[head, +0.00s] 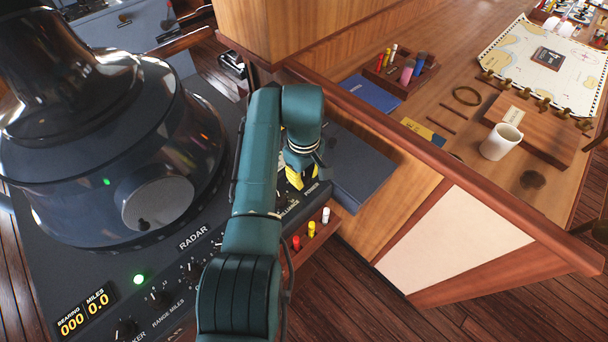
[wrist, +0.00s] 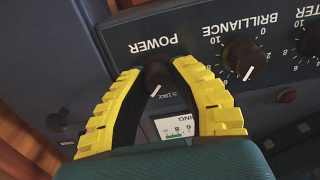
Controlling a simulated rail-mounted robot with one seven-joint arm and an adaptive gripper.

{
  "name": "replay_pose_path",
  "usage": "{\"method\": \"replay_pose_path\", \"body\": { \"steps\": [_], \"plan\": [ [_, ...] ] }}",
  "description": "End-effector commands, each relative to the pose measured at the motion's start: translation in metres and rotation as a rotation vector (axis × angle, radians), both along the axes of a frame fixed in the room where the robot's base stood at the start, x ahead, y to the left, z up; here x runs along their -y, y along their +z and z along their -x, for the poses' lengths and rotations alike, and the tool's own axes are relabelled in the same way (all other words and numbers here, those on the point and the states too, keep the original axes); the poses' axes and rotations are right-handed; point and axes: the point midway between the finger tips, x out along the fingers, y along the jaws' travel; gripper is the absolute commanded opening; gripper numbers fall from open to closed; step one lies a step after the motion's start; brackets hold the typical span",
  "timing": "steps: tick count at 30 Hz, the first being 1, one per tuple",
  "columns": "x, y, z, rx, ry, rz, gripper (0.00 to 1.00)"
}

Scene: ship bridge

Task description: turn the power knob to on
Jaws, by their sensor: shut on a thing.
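The power knob (wrist: 158,76) is a small black knob on the dark radar panel, under the upside-down label POWER in the wrist view. A short white pointer mark on it points toward the lower left of that view. My gripper (wrist: 158,68) has its yellow ribbed fingers on both sides of the knob and is shut on it. In the head view my gripper (head: 295,178) reaches down to the panel's right end by the POWER label (head: 311,189), and the knob is hidden there. The on and off marks cannot be read.
The brilliance knob (wrist: 242,54) sits close beside the power knob. A small rack with red, yellow and white pens (head: 311,229) is just below the panel's end. The radar hood (head: 110,130) rises at left. A wooden chart table (head: 465,125) is at right. A green lamp (head: 139,279) is lit.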

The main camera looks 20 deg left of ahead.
Motion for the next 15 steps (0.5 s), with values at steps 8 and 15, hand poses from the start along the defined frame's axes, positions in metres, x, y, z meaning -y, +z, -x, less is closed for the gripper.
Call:
{"method": "replay_pose_path", "body": {
  "steps": [8, 15],
  "plan": [
    [0.0000, -0.0016, 0.0003, -0.001, -0.038, 0.000, 0.00],
    [0.0001, -0.0018, 0.0003, -0.001, -0.039, 0.001, 0.00]
  ]
}}
